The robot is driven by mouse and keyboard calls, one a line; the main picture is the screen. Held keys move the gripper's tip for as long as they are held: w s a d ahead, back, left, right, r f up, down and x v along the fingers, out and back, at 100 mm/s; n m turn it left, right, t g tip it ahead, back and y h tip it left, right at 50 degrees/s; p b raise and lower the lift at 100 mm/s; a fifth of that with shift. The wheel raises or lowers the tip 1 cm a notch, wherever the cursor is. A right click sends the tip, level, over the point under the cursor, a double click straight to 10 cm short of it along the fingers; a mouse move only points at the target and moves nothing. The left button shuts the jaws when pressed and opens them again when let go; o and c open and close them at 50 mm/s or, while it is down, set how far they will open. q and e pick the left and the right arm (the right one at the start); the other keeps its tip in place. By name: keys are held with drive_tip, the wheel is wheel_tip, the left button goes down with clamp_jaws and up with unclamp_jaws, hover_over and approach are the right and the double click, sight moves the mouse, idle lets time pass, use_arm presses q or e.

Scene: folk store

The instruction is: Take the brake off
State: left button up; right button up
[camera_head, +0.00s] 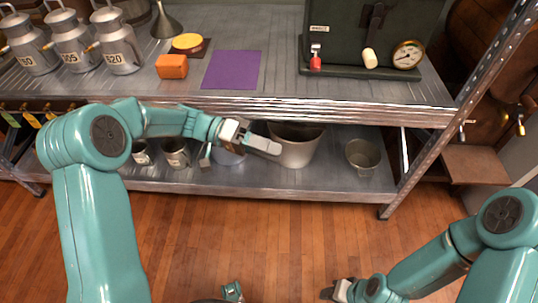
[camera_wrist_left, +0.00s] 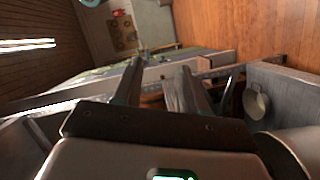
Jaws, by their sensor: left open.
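A dark green machine (camera_head: 345,30) stands on the upper shelf at the back right. On its front are a small lever with a red end (camera_head: 316,62), a pale knob (camera_head: 370,58) and a round gauge (camera_head: 408,55). No part is marked as a brake that I can read. My left gripper (camera_head: 264,144) is in front of the shelf, below its upper edge and left of the machine. It is open and empty in the left wrist view (camera_wrist_left: 160,85). My right gripper (camera_head: 335,291) is low at the bottom edge, far from the machine; its jaws are unclear.
Numbered metal cans (camera_head: 72,42), an orange block (camera_head: 172,66) and a purple sheet (camera_head: 231,70) are on the upper shelf (camera_head: 270,75). A large pot (camera_head: 300,150) and a small bucket (camera_head: 363,156) stand on the lower shelf. The shelf's front edge lies above my left gripper.

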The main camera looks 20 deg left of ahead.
use_arm(q)
drive_tip(key=shift+f, duration=0.45)
drive_tip(key=shift+s, duration=0.1)
drive_tip(key=s+f+n+t+y, duration=0.15)
drive_tip(key=s+f+y, duration=0.25)
drive_tip(key=s+f, duration=0.45)
drive_tip(key=s+f+n+y, duration=0.3)
drive_tip(key=s+f+y, duration=0.15)
drive_tip(key=f, duration=0.75)
drive_tip(key=s+f+n+t+y, duration=0.1)
drive_tip(key=s+f+n+y, duration=0.25)
drive_tip(key=s+f, duration=0.5)
wheel_tip(320, 180, up, 23)
drive_tip(key=w+p, duration=0.1)
drive_tip(key=p, duration=2.2)
drive_tip(key=shift+w+a+f+m+y+p, duration=0.2)
drive_tip(key=shift+w+a+m+y+p, duration=0.1)
drive_tip(key=shift+a+p, duration=0.1)
